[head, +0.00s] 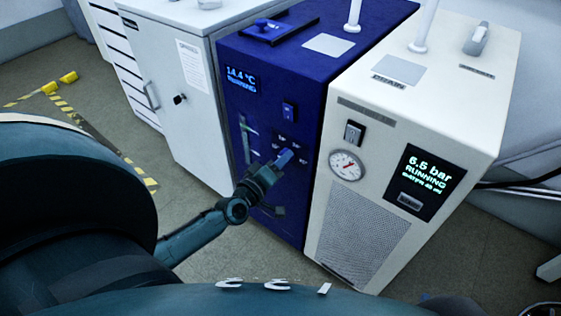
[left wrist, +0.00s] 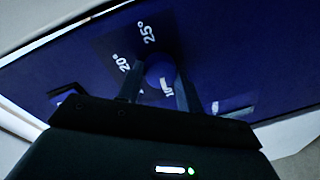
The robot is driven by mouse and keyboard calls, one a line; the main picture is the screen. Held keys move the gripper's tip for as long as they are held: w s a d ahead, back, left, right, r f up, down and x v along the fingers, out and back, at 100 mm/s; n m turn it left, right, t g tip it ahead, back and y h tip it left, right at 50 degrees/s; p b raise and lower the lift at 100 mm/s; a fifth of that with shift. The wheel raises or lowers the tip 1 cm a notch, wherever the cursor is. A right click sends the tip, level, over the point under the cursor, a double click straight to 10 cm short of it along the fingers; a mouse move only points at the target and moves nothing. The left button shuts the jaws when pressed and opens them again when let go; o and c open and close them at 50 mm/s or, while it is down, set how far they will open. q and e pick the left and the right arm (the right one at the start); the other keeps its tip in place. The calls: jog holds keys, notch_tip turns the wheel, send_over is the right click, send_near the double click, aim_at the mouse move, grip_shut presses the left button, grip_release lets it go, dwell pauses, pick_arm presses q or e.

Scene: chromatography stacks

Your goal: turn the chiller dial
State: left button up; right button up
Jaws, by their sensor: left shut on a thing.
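The chiller (head: 270,95) is the dark blue cabinet in the middle of the head view. Its display reads 14.4 °C RUNNING. The chiller dial (head: 284,157) is a blue knob on its front, partly covered by my left gripper (head: 277,165). In the left wrist view the dial (left wrist: 160,74) sits between the two fingers of my left gripper (left wrist: 160,85), which is shut on it. Marks for 20°, 25° and a partly hidden 10° show around the dial. My right gripper is not seen.
A white unit with a pressure gauge (head: 347,165) and a display reading 5.5 bar RUNNING stands close on the right. A light grey cabinet (head: 185,110) stands on the left. Yellow-black floor tape (head: 65,105) and open floor lie farther left.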

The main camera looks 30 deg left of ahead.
pick_arm(q)
jog(key=shift+n, duration=0.4)
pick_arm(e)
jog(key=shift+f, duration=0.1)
pick_arm(q)
jog(key=o, duration=1)
jog(key=s+r+p, duration=0.1)
jog(key=s, duration=1.2)
jog(key=shift+a+p, duration=0.25)
jog(key=shift+p, duration=0.1)
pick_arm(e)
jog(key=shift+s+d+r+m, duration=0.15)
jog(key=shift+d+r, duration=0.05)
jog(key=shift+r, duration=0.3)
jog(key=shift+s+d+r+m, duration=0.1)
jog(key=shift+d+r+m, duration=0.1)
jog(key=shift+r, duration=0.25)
pick_arm(q)
jog(key=shift+s, duration=0.1)
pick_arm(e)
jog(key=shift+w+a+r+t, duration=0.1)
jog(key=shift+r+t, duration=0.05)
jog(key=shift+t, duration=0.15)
